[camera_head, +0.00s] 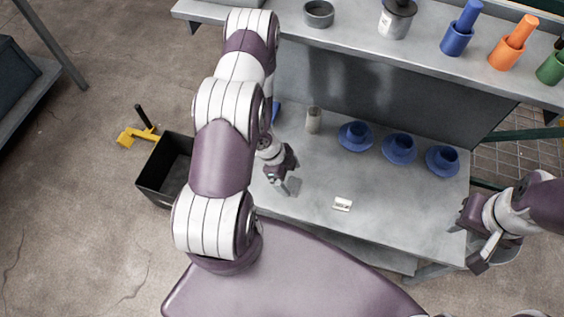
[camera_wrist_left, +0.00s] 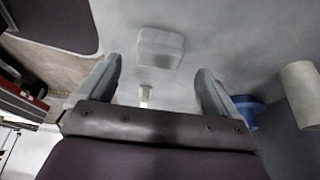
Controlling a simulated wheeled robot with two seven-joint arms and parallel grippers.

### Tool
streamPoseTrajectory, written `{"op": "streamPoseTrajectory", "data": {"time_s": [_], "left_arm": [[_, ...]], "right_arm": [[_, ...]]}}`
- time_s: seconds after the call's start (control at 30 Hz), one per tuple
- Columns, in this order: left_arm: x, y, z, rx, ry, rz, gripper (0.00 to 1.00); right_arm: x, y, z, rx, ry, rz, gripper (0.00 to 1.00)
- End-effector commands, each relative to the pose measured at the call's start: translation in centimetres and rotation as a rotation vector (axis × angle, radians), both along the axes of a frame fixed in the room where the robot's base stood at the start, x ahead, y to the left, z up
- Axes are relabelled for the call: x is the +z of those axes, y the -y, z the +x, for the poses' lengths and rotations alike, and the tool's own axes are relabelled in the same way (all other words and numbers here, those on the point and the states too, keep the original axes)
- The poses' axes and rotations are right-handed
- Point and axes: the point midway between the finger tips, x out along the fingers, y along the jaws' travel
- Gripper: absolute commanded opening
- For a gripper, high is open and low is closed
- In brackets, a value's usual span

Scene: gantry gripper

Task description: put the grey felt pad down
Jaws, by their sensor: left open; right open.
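The grey felt pad (camera_wrist_left: 160,48) is a pale grey rounded square in the left wrist view, lying on the grey table top just beyond my fingertips. In the head view a small grey patch that looks like the pad (camera_head: 293,187) shows beside my left gripper (camera_head: 286,175). My left gripper (camera_wrist_left: 158,72) is open, its two fingers standing apart with the pad between their lines and not clasped. Whether a fingertip touches the pad, I cannot tell. My right gripper (camera_head: 473,240) is open and empty at the table's right end.
A small white labelled block (camera_head: 342,204) lies right of my left gripper. A beige cylinder (camera_head: 313,121) and several blue cups on saucers (camera_head: 399,149) stand along the back. A dark open bin (camera_head: 165,172) stands left of the table (camera_head: 400,215). The front right table top is clear.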

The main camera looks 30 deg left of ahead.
Motion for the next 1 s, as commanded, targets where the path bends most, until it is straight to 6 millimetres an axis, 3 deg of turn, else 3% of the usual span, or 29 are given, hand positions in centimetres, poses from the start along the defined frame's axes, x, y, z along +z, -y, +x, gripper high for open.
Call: {"op": "streamPoseTrajectory", "data": {"time_s": [0.03,0.13,0.37,0.43,0.47,0.57,0.63,0.7,0.8,0.9,1.0], "left_arm": [[2.0,-0.5,0.0,0.002,0.003,0.001,0.93],[4.4,-1.5,-0.2,0.002,0.002,0.002,0.93],[7.5,-2.7,-0.6,0.003,0.001,0.002,0.93],[8.8,-3.4,0.3,0.048,0.001,0.049,0.93],[9.9,-3.9,1.1,0.092,0.002,0.09,0.93],[16.2,-4.9,3.7,0.376,0.002,0.264,0.93],[21.4,-4.2,3.5,0.637,-0.011,0.335,0.93],[25.8,-2.3,1.9,0.884,-0.047,0.333,0.93],[29.7,1.0,-1.3,1.137,-0.13,0.267,0.93],[31.5,3.4,-3.5,1.266,-0.205,0.205,0.93],[32.0,4.1,-4.3,1.306,-0.236,0.184,0.93]], "right_arm": [[1.2,0.0,0.0,0.0,0.0,0.0,0.43],[2.1,0.0,0.0,0.0,0.0,0.0,0.43],[3.3,0.0,0.0,0.0,0.0,0.0,0.43],[3.4,0.0,0.0,0.0,0.0,0.0,0.43],[3.4,0.0,0.0,0.0,0.0,0.0,0.43],[3.3,0.0,0.0,0.0,0.0,0.0,0.43],[3.3,0.0,0.0,0.0,0.0,0.0,0.43],[3.2,0.0,0.0,0.0,0.0,0.0,0.43],[3.2,0.0,0.0,0.0,0.0,0.0,0.43],[3.2,0.0,0.0,0.0,0.0,0.0,0.43],[3.2,0.0,0.0,0.0,0.0,0.0,0.43]]}}
